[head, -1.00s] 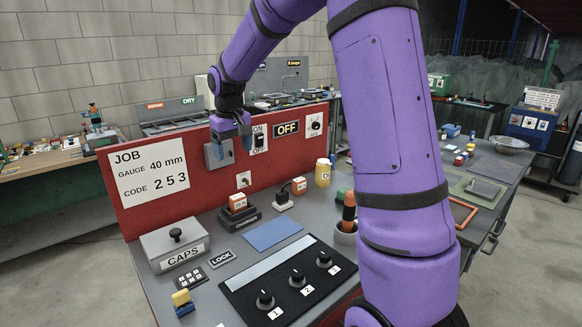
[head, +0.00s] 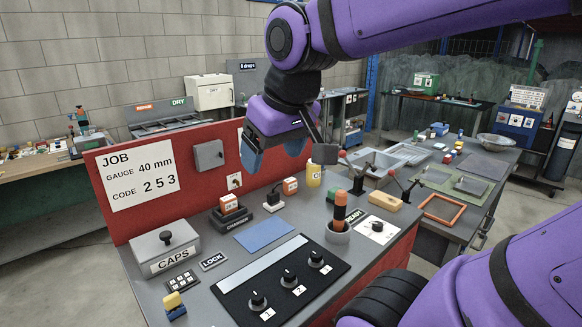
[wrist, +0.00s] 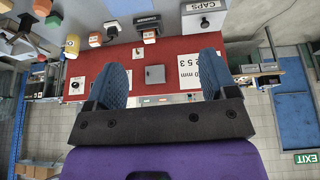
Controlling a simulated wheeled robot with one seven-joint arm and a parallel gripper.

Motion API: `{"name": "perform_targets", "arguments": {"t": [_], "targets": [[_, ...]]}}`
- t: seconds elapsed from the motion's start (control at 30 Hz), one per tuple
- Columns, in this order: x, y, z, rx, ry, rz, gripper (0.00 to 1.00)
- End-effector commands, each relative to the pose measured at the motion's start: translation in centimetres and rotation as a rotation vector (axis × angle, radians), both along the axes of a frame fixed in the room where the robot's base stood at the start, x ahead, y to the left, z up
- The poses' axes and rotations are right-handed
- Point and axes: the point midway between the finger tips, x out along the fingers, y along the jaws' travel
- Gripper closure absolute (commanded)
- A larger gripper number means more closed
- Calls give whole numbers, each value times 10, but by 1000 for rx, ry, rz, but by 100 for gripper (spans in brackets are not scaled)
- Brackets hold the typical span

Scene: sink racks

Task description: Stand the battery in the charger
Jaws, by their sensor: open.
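The black charger (head: 230,219) stands on the grey bench in front of the red panel. An orange-and-white block, apparently a battery (head: 229,204), is in or on it; how it is seated is too small to tell. A similar orange-and-white block (head: 290,186) is farther back, near a black plug-like piece on a white base (head: 272,199). My gripper (head: 272,152) is open and empty, above the back of the bench in front of the red panel. In the wrist view its blue fingers (wrist: 162,78) are wide apart, with the charger (wrist: 147,22) and its block (wrist: 149,37) beyond them.
A yellow pot (head: 314,174) stands behind. A grey box (head: 208,154) is on the red panel (head: 130,218).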

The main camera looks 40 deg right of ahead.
Motion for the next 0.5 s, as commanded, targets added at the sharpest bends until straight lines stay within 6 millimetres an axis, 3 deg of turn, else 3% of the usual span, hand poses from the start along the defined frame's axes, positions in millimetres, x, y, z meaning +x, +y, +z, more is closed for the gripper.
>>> {"name": "perform_targets", "arguments": {"t": [0.1, 0.2, 0.5], "targets": [[-25, 2, -6, 15, -33, 5, 21], [-38, 3, -10, 25, -48, 7, 21], [-45, 3, -14, 31, -56, 9, 21]]}}
